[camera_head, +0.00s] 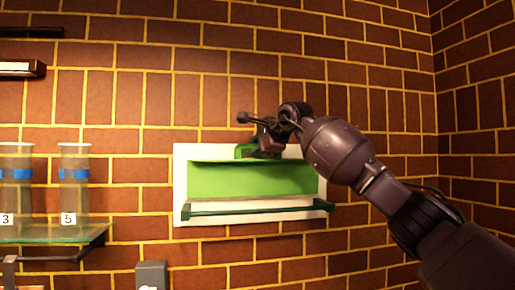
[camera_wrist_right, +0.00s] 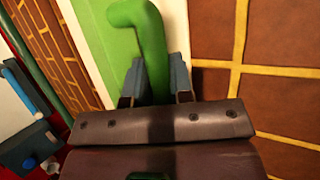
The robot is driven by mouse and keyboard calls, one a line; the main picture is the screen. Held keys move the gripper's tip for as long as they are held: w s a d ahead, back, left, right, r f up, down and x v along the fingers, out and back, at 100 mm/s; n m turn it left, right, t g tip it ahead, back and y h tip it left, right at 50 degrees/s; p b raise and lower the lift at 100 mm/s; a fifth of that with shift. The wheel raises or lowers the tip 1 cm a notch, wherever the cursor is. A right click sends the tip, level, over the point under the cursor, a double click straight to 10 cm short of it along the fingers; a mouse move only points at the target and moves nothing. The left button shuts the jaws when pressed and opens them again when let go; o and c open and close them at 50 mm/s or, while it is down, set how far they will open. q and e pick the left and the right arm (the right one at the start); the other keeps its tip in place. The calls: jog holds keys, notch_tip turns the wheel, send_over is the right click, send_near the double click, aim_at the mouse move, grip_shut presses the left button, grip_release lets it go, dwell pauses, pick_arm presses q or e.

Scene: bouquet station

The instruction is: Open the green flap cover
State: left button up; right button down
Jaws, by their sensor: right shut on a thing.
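The green flap cover (camera_head: 250,180) is a bright green panel set in a white frame (camera_head: 180,215) on the brick wall. A dark green bar (camera_head: 255,208) runs along the frame's lower edge. My right gripper (camera_head: 262,147) is at the top edge of the panel. In the right wrist view its two fingers (camera_wrist_right: 157,78) are shut on a bent green handle (camera_wrist_right: 136,18), which rises between them beside the green panel (camera_wrist_right: 103,40). In the head view the gripper mostly hides the handle. How far the cover is tilted is hard to tell. My left gripper is out of view.
Clear cups with blue bands (camera_head: 74,178) stand on a glass shelf (camera_head: 50,234) at the left. A dark grey box-like thing (camera_head: 150,275) is at the bottom. Dark fixtures (camera_head: 22,68) are on the wall at upper left. The wall right of the frame is bare.

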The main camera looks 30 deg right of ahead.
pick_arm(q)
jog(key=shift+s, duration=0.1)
pick_arm(e)
jog(key=c, duration=1)
grip_release()
jog(key=shift+s+f, duration=0.1)
jog(key=shift+s, duration=0.05)
jog(key=shift+s, duration=0.35)
pick_arm(q)
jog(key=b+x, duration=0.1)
jog(key=b, duration=0.1)
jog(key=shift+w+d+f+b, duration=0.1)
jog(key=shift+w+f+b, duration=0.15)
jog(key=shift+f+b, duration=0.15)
pick_arm(e)
jog(key=v, duration=1)
jog(key=shift+s+r, duration=0.1)
jog(key=shift+r, duration=0.35)
